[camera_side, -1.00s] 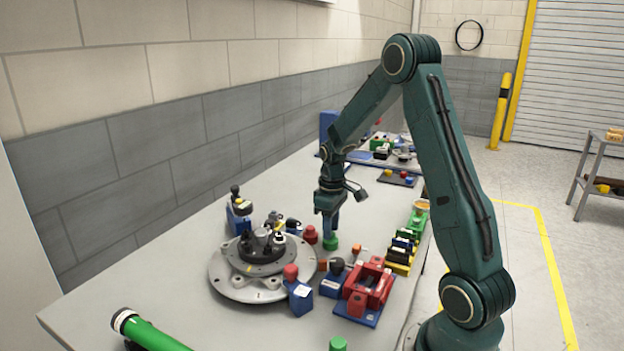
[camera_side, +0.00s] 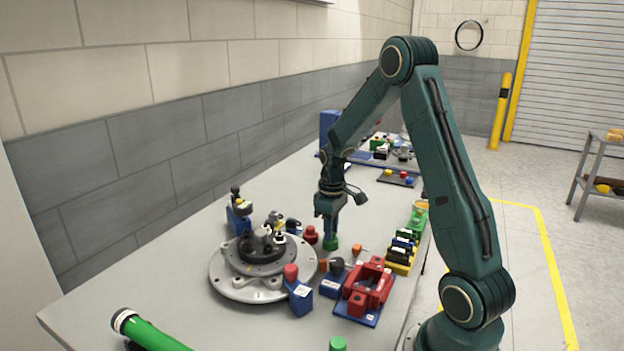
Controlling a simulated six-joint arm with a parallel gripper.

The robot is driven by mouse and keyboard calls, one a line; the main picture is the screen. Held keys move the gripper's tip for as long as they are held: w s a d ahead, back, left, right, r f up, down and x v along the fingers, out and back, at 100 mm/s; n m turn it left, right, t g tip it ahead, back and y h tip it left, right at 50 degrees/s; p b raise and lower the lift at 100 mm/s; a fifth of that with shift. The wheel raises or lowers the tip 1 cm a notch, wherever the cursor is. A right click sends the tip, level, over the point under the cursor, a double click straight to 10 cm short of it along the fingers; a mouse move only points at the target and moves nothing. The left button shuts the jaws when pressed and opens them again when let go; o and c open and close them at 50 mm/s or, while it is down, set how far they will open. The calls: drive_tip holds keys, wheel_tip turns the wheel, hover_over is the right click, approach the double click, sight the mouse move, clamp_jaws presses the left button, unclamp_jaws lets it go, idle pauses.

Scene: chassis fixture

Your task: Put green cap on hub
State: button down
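The hub (camera_side: 262,244) is a dark, stepped round piece with small black and white parts on top. It sits in the middle of a round grey metal plate (camera_side: 240,287) on the table. A green cap (camera_side: 331,243) stands on the table to the right of the hub. My gripper (camera_side: 331,234) points straight down directly at this cap, with its fingertips at the cap's top. The fingers are too small to tell whether they are shut on it. A second green cap (camera_side: 338,344) shows at the bottom edge of the picture.
A red knob (camera_side: 311,235) stands close left of my gripper. Blue clamps with red (camera_side: 300,297) and black (camera_side: 334,280) knobs, a red fixture (camera_side: 369,288) and yellow-green blocks (camera_side: 401,255) stand nearby. A green tube (camera_side: 150,332) lies at front left.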

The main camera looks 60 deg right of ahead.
drive_tip(key=shift+r, duration=0.65)
drive_tip(key=shift+r, duration=0.3)
drive_tip(key=shift+r, duration=0.2)
drive_tip(key=shift+r, duration=1.4)
drive_tip(key=w+a+r+n, duration=0.3)
drive_tip(key=w+a+r, duration=0.2)
drive_tip(key=a, duration=0.3)
drive_tip(key=w+a+r+n, duration=0.3)
drive_tip(key=w+a+r, duration=0.2)
drive_tip(key=a+r, duration=0.3)
drive_tip(key=shift+a, duration=0.45)
drive_tip(key=shift+f, duration=0.2)
drive_tip(key=shift+f, duration=2.1)
